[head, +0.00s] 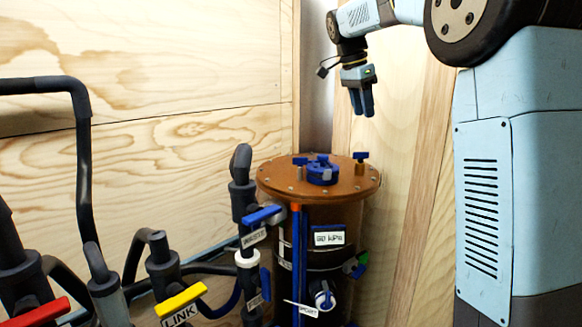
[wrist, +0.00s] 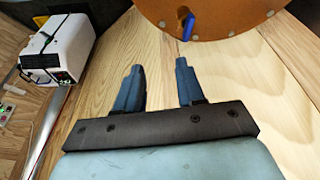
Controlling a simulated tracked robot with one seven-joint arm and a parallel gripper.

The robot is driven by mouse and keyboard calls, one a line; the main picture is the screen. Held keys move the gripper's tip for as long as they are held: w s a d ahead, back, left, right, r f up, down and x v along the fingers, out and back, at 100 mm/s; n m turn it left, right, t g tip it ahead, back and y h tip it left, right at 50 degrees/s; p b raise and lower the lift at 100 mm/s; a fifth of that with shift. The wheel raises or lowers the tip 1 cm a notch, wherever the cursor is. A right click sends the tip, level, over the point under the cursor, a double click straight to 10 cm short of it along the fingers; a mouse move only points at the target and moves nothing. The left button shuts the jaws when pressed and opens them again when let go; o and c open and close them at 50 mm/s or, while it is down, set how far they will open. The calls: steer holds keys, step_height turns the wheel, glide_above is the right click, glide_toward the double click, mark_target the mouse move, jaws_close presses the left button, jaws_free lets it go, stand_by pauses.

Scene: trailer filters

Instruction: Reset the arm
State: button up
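My gripper (head: 362,102) hangs from my arm in the upper middle of the head view, fingers pointing down. It is above and a little right of the filter vessel's brown round lid (head: 275,180), apart from it. In the wrist view my gripper (wrist: 157,82) shows two blue fingers with a clear gap between them and nothing in the gap. The lid's orange-brown underside or face (wrist: 228,18) shows at the top of the wrist view, beyond the fingertips, with a blue handle (wrist: 187,24) on it.
Dark pipes with red (head: 40,318), yellow (head: 181,299) and blue (head: 262,215) valve handles stand at left. Plywood walls (head: 180,60) close in behind. A white box-like device (wrist: 60,50) shows at left in the wrist view. The space around my gripper looks free.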

steer(key=s+d+f+n+t+y, duration=0.1)
steer(key=s+f+n, duration=0.15)
steer(key=s, duration=0.35)
steer(key=s+d+f+n+t+y, duration=0.1)
steer(key=s+n, duration=0.2)
steer(key=s, duration=0.4)
steer(key=s+d+f+n, duration=0.1)
steer(key=s+d+n, duration=0.15)
steer(key=s, duration=0.35)
steer(key=s+a+f+n+t+y, duration=0.1)
steer(key=s+f+n, duration=0.5)
steer(key=s+f, duration=0.6)
steer(key=s+a+t, duration=0.1)
steer(key=s, duration=0.2)
steer(key=shift+s+t, duration=0.25)
steer(key=shift+t, duration=0.05)
